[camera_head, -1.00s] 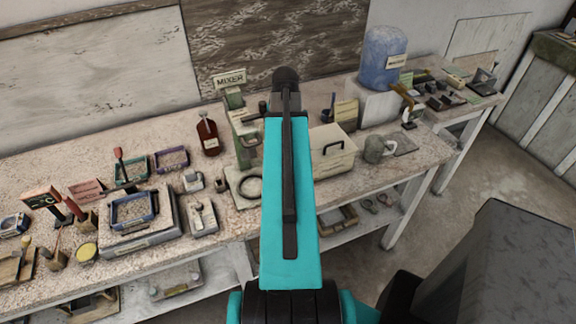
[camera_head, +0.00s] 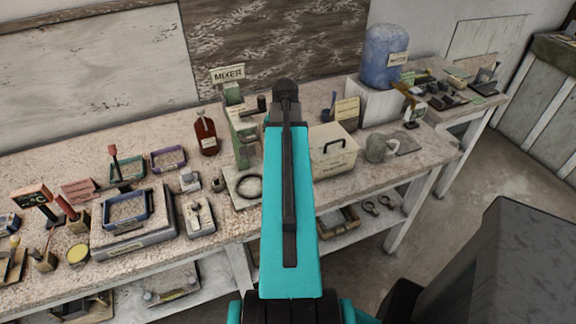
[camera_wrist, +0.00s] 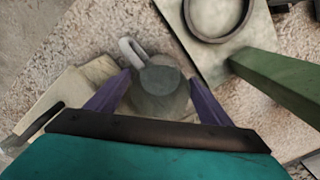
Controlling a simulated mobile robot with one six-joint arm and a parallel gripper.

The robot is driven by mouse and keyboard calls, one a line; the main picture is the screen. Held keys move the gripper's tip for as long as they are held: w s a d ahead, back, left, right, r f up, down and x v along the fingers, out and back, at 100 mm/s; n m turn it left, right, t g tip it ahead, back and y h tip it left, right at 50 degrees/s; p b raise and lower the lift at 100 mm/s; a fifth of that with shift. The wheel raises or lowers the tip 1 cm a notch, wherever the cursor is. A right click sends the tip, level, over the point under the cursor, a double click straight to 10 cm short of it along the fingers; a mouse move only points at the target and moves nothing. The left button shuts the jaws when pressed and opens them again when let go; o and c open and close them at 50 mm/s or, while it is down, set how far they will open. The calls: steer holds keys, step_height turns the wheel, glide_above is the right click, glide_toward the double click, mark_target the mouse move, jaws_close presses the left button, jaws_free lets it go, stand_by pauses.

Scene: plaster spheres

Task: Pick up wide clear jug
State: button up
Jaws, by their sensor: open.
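In the wrist view, a wide, see-through greyish jug (camera_wrist: 165,88) with a pale loop handle (camera_wrist: 131,51) stands on the speckled bench, seen from above. My gripper (camera_wrist: 160,78) is open, its two purple fingers on the left and right of the jug. The jug lies between the fingertips; I cannot tell whether either touches it. In the head view, my teal arm hides the jug and the gripper.
The mixer's green post (camera_wrist: 275,80) and its base with a dark ring (camera_wrist: 217,14) stand close on the right in the wrist view. A beige box with a black handle (camera_head: 334,148) is on the other side. A grey mug (camera_head: 377,149) stands farther right.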

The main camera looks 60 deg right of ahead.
stand_by(0.3)
steer(key=c, duration=1)
steer(key=shift+r, duration=0.1)
step_height(320, 180, up, 18)
steer(key=p, duration=1.1)
steer(key=shift+p, duration=0.3)
